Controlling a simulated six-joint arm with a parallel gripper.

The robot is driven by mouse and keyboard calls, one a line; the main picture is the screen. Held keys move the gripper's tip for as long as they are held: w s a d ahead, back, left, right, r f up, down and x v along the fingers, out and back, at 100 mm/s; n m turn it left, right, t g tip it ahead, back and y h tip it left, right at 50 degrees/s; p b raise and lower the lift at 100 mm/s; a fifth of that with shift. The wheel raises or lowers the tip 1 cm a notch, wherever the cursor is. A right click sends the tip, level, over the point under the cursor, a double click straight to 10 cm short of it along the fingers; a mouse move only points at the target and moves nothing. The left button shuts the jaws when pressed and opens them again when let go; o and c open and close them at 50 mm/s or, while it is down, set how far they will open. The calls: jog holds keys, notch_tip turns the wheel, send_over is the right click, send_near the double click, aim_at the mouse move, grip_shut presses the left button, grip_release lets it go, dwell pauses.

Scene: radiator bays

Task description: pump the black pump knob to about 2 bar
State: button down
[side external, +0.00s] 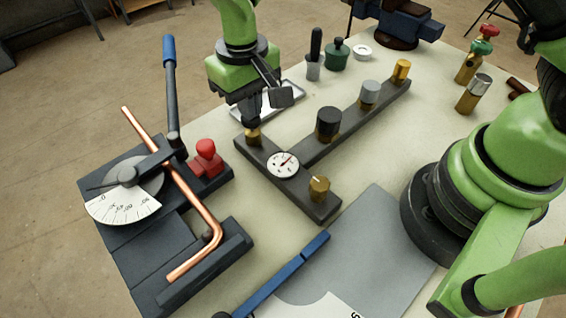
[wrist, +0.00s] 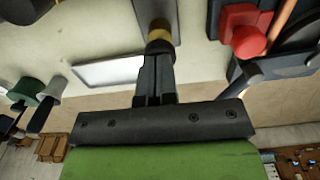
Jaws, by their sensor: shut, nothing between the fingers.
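My gripper (side external: 252,122) is shut and empty, pointing down over the brass fitting (side external: 253,137) at the far left end of the dark manifold. In the wrist view the fingertips (wrist: 159,50) meet or nearly meet a dark top above a brass ring (wrist: 159,35). I cannot tell whether they touch it, and the fingers hide most of it. The round white gauge (side external: 284,164) sits at the manifold's junction. Its reading is too small to tell. A larger black knob (side external: 329,121) on a brass base stands on the manifold's long branch.
A silver knob (side external: 370,92) and a gold knob (side external: 401,70) stand along the branch, and a brass fitting (side external: 319,189) at the near end. A red knob (side external: 206,155) and a bender with a copper pipe (side external: 190,198) are at left. A metal tray (side external: 290,101) lies behind the gripper.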

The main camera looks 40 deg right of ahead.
jog(key=shift+f, duration=0.4)
jog(key=shift+r, duration=1.9)
notch_tip(320, 180, up, 6)
jog(key=r, duration=0.1)
jog(key=shift+f, duration=3.35)
jog(key=shift+f, duration=2.1)
jog(key=shift+r, duration=1.95)
